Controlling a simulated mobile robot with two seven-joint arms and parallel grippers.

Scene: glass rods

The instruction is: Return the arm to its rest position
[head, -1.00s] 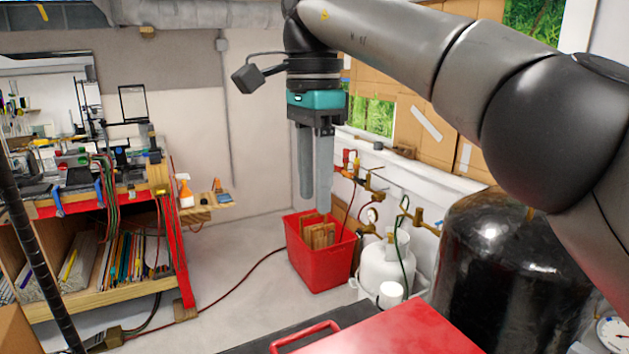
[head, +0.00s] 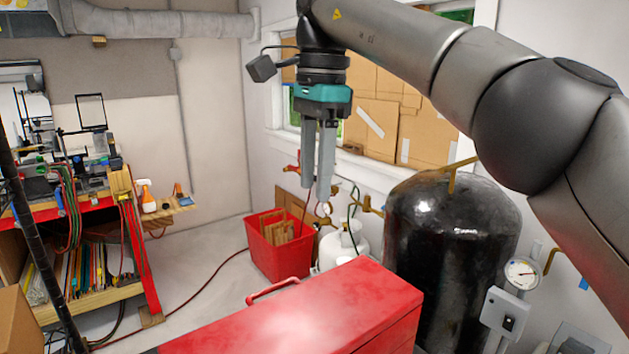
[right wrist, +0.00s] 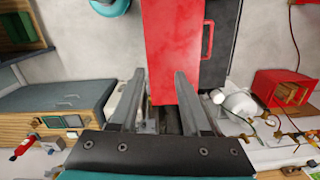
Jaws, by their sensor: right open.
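My right arm comes in from the right in the head view and reaches across the upper part of the picture. My right gripper (head: 319,190) hangs from it with the fingers pointing down. It is open and empty, high above the floor and in front of the boarded window. In the right wrist view the two fingers (right wrist: 158,90) stand apart with nothing between them; a red chest and the floor show beyond. My left gripper is not in either view.
A red metal chest (head: 300,325) fills the lower middle. A black tank (head: 450,235) stands to its right. Behind are a red bin (head: 280,262) with wood pieces and a white gas cylinder (head: 335,246). A workbench with rods (head: 80,270) below stands left. Open floor lies between.

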